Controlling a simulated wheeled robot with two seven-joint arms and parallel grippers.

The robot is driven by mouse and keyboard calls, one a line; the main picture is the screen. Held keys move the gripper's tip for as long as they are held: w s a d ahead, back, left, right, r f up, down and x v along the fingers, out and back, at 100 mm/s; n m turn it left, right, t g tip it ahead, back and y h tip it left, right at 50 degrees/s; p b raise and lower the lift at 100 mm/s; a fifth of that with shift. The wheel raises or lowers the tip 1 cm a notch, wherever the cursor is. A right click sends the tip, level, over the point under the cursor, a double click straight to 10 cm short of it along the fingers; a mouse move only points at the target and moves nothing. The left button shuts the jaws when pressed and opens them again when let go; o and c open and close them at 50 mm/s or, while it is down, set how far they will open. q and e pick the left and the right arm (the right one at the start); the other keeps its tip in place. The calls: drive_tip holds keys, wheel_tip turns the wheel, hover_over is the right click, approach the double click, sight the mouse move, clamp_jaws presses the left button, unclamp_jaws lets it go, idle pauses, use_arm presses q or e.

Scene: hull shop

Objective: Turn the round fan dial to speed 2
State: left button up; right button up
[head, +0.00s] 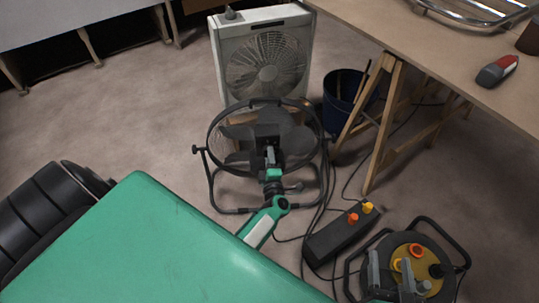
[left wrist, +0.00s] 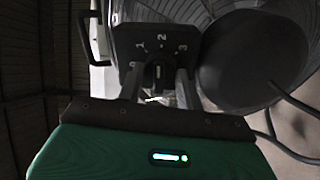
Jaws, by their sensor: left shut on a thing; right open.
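The black round floor fan (head: 226,133) stands on the floor in the middle of the head view. In the left wrist view its dark control plate (left wrist: 152,33) shows the numbers 1, 2 and 3, with a partly covered mark at the left. The dial (left wrist: 157,75) sits below the numbers. Its white line stands nearly upright, pointing roughly toward the 2. My left gripper (head: 270,158) is at the fan's middle, its two fingers (left wrist: 157,84) shut on either side of the dial. My right gripper (head: 394,279) is open and empty, low at the right, over the cable reel.
A white box fan (head: 223,62) stands behind the floor fan. A blue bucket (head: 340,112) and a wooden trestle table (head: 450,60) are at the right. A black box with orange and yellow knobs (head: 335,240), loose cables and a cable reel (head: 445,247) lie on the floor.

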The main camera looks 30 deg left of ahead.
drive_tip(key=shift+s+f, duration=0.1)
drive_tip(key=shift+f, duration=0.15)
use_arm(q)
drive_tip(key=o, duration=1)
drive_tip(key=p+v, duration=0.1)
drive_tip(key=v, duration=1.2)
drive_tip(key=shift+s+d, duration=0.25)
use_arm(e)
drive_tip(key=f+g, duration=0.1)
drive_tip(key=s+f+g, duration=0.1)
drive_tip(key=f+g, duration=0.1)
drive_tip(key=shift+s+d+h, duration=0.25)
drive_tip(key=shift+s+h, duration=0.15)
use_arm(q)
drive_tip(key=shift+f, duration=0.1)
